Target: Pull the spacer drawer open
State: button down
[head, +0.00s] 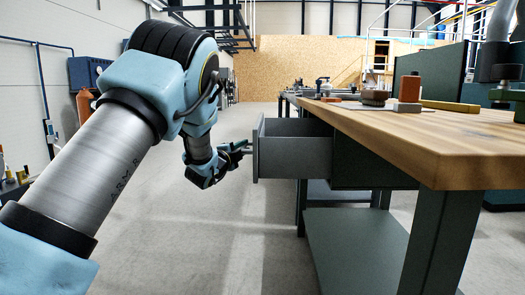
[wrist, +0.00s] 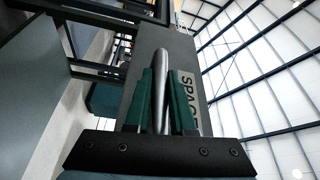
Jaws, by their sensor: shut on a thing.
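The spacer drawer (head: 292,155) is a grey drawer under the wooden workbench top, and in the head view it stands out from the bench. In the wrist view its front (wrist: 150,48) bears a label (wrist: 188,90) reading "SPAC", the rest hidden by a finger. My gripper (head: 246,147) is at the drawer front in the head view. In the wrist view its two green fingers (wrist: 170,100) are shut on the metal bar handle (wrist: 162,70), one on each side of it. The inside of the drawer is mostly hidden.
The wooden workbench top (head: 400,130) carries blocks and small parts, including a reddish-brown block (head: 410,89). A lower shelf (head: 350,240) sits under the bench. The concrete floor (head: 225,240) left of the drawer is clear.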

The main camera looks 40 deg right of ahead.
jog(key=shift+w+a, duration=1.3)
jog(key=shift+a, duration=0.3)
jog(key=c, duration=0.8)
grip_release()
jog(key=shift+o, duration=0.2)
jog(key=p+v, duration=0.1)
jog(key=v, duration=0.9)
jog(key=shift+s+a, duration=0.15)
jog(key=shift+a, duration=0.25)
jog(key=shift+f, duration=0.1)
